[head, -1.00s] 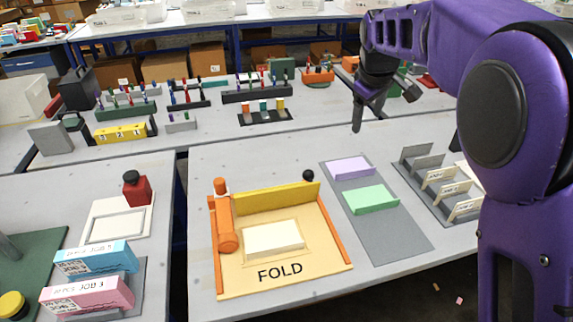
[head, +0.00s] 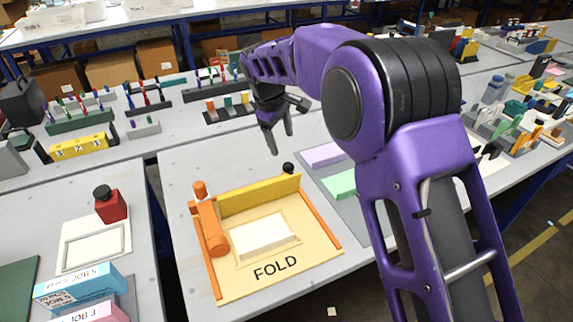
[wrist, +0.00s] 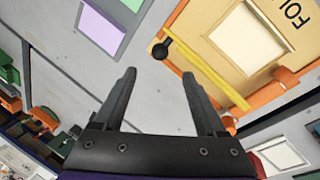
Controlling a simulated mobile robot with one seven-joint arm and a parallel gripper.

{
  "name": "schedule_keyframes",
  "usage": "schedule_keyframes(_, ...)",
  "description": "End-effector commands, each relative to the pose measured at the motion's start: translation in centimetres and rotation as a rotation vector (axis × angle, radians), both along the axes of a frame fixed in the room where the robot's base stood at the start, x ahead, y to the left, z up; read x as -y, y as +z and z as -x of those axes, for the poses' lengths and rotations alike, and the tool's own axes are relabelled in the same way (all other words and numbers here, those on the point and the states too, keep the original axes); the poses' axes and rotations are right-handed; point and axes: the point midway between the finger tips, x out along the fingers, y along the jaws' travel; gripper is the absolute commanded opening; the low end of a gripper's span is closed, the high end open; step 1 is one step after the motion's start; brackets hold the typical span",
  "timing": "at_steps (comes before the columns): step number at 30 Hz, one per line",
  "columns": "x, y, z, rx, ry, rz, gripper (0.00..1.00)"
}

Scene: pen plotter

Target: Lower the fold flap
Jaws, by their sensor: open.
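The fold flap is a yellow bar (head: 258,194) standing raised along the back of the wooden fold board (head: 240,284) marked FOLD. A black knob (head: 288,168) sits at its right end. A cream block or paper stack (head: 262,234) lies in the board's middle. In the wrist view the yellow flap (wrist: 214,80) and black knob (wrist: 160,51) lie beyond my fingertips, toward the upper right. My gripper (head: 278,140) is open and empty, above and behind the flap near the knob, fingers pointing down. Its two fingers (wrist: 158,78) show apart in the wrist view, touching nothing.
Orange rails and an orange roller-like part (head: 209,228) border the board's left. A grey mat (head: 306,180) with purple (head: 322,154) and green (head: 340,184) pads lies right, partly hidden by my arm. A red bottle-like item (head: 109,205) stands left. Table behind the flap is clear.

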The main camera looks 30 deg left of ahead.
Motion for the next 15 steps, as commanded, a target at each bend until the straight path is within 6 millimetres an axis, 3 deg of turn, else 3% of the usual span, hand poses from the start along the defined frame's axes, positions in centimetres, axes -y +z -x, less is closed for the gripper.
schedule_keyframes(9,0.3,-7.0,-1.9,-0.002,-0.002,0.002,0.74)
schedule_keyframes(15,0.4,-10.0,-2.8,-0.001,0.0,0.001,0.74)
